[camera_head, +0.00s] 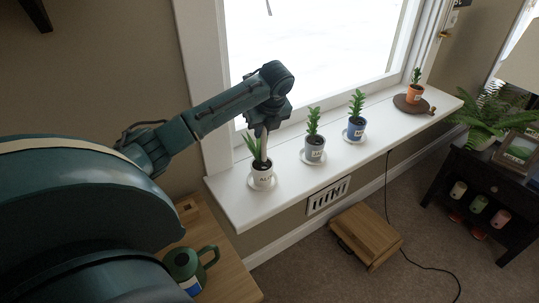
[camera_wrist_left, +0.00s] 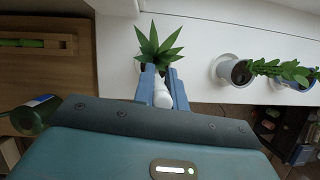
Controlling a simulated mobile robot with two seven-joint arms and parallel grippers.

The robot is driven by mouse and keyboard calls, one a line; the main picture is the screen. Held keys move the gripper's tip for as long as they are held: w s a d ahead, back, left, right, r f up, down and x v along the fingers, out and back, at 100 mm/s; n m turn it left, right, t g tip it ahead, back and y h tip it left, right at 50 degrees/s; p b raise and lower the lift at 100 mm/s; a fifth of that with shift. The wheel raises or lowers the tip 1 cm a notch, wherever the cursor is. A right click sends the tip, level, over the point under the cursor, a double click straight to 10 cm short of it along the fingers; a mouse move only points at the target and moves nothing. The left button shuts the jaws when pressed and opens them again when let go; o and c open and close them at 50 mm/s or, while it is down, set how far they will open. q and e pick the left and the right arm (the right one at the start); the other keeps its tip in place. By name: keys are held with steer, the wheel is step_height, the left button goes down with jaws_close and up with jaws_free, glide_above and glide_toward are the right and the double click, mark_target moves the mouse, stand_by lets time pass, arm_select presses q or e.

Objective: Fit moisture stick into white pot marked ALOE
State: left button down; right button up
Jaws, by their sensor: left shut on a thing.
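The white pot (camera_head: 263,180) with a dark label stands on a saucer at the near end of the windowsill. It holds a spiky aloe (camera_head: 257,152), which also shows in the left wrist view (camera_wrist_left: 158,42). My left gripper (camera_head: 262,130) is just above the pot, at the plant's side. In the left wrist view its two blue fingers (camera_wrist_left: 160,72) are shut on the white moisture stick (camera_wrist_left: 162,97). The stick's lower end is hidden there, so I cannot tell if it touches the soil. My right gripper is in neither view.
On the white windowsill (camera_head: 225,202) stand a grey pot (camera_head: 314,154), a blue pot (camera_head: 355,131) and a terracotta pot (camera_head: 414,95) on a brown board.

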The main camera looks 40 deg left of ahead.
mark_target(263, 148)
arm_select(q)
steer(key=shift+f, duration=3.15)
steer(key=c, duration=1.4)
jaws_free()
steer(key=shift+f, duration=0.1)
steer(key=shift+c, duration=0.2)
